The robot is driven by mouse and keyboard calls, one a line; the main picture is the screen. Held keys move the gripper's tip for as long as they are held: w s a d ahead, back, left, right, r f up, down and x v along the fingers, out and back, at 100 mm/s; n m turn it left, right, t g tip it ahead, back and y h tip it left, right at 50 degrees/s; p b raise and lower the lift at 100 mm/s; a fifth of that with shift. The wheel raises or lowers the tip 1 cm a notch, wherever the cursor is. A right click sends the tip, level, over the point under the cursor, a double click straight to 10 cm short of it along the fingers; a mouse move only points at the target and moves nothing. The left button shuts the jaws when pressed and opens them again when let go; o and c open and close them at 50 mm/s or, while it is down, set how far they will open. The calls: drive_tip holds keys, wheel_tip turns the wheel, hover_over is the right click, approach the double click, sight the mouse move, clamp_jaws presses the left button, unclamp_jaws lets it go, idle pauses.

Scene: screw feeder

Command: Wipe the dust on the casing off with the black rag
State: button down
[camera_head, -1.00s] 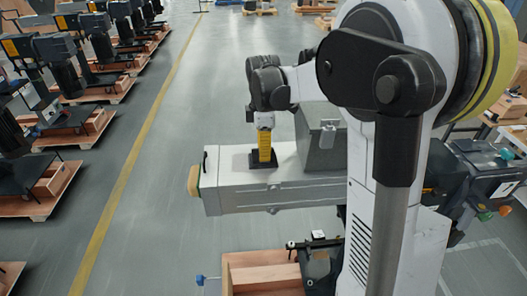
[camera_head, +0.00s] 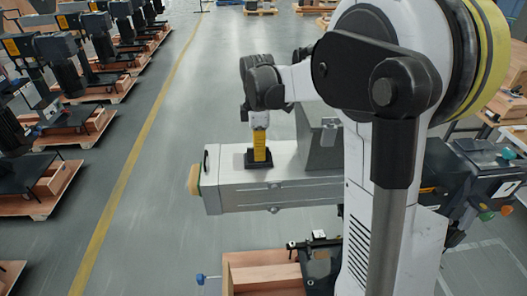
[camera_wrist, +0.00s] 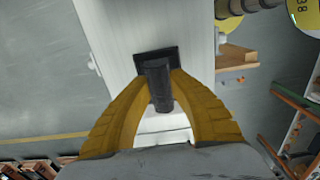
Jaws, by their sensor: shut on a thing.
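The casing (camera_head: 235,202) is a long pale grey metal box in the middle of the head view, with a flat top. It also shows in the wrist view (camera_wrist: 120,28). The black rag looks like a dark flat pad with a dark upright grip; it shows in the wrist view (camera_wrist: 158,82). In the head view the black rag (camera_head: 258,164) is on the casing's top, under my gripper. My yellow gripper (camera_head: 260,158) points down, its fingers shut on the rag's upright part. I cannot make out dust on the casing at this size.
A grey block (camera_head: 322,145) stands on the casing just right of my gripper. A wooden crate (camera_head: 260,262) stands on the floor in front. Several machines on wooden pallets (camera_head: 40,190) line the left side. The floor left of the casing is clear.

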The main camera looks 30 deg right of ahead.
sight(246, 158)
drive_tip(key=shift+w+a, duration=0.2)
drive_tip(key=shift+a, duration=0.15)
drive_tip(key=shift+a, duration=0.1)
drive_tip(key=shift+w+a, duration=0.5)
drive_tip(key=shift+a, duration=0.4)
drive_tip(key=shift+w+a, duration=0.25)
drive_tip(key=shift+a, duration=0.25)
drive_tip(key=shift+r+p, duration=2)
drive_tip(key=shift+r, duration=1.55)
drive_tip(key=shift+f, duration=0.1)
